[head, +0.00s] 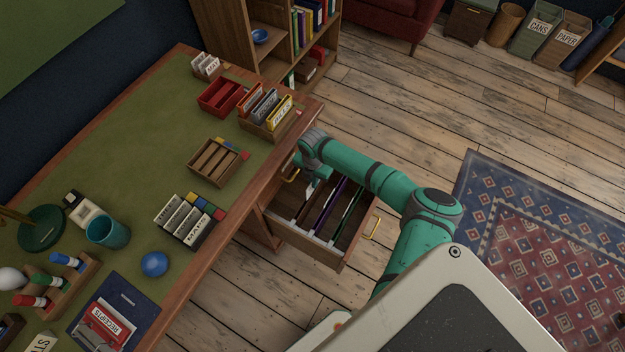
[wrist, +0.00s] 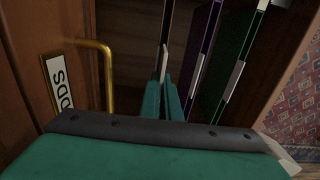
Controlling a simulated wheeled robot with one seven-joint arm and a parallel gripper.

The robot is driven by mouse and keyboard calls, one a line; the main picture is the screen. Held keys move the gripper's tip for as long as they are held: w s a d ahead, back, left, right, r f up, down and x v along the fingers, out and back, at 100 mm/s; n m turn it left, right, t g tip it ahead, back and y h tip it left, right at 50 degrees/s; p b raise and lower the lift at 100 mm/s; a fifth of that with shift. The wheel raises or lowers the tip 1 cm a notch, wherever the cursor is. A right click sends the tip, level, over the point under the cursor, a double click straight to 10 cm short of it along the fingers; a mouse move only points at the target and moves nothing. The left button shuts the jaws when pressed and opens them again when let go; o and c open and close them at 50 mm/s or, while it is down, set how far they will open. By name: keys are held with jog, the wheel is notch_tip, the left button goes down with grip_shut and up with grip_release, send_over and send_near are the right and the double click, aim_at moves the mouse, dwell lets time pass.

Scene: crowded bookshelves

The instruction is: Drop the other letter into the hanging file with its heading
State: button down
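The drawer (head: 336,257) is pulled out and holds hanging files. A purple file (head: 326,208) and a green file (head: 347,214) stand side by side; they also show in the wrist view as the purple file (wrist: 208,42) and the green file (wrist: 243,50), each with a pale strip. A thin dark file (wrist: 166,18) is at their left. My gripper (head: 312,186) is low over the drawer's left part. Its fingers (wrist: 163,98) are close together, with a pale edge (wrist: 163,62) just beyond the tips. I cannot tell if that is a letter or a file's tab.
A brass handle (wrist: 105,75) and a lettered label (wrist: 60,85) are left of my fingers. The green-topped desk (head: 120,155) carries a red tray (head: 218,98), card racks, a blue ball (head: 154,264) and a paper marked RECEIPTS (head: 108,326). Floor (head: 262,292) in front is clear.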

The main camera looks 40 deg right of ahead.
jog(key=shift+f, duration=1)
jog(key=shift+f, duration=0.1)
jog(key=c, duration=1.9)
grip_release()
jog(key=shift+a, duration=0.1)
jog(key=shift+r, duration=3.55)
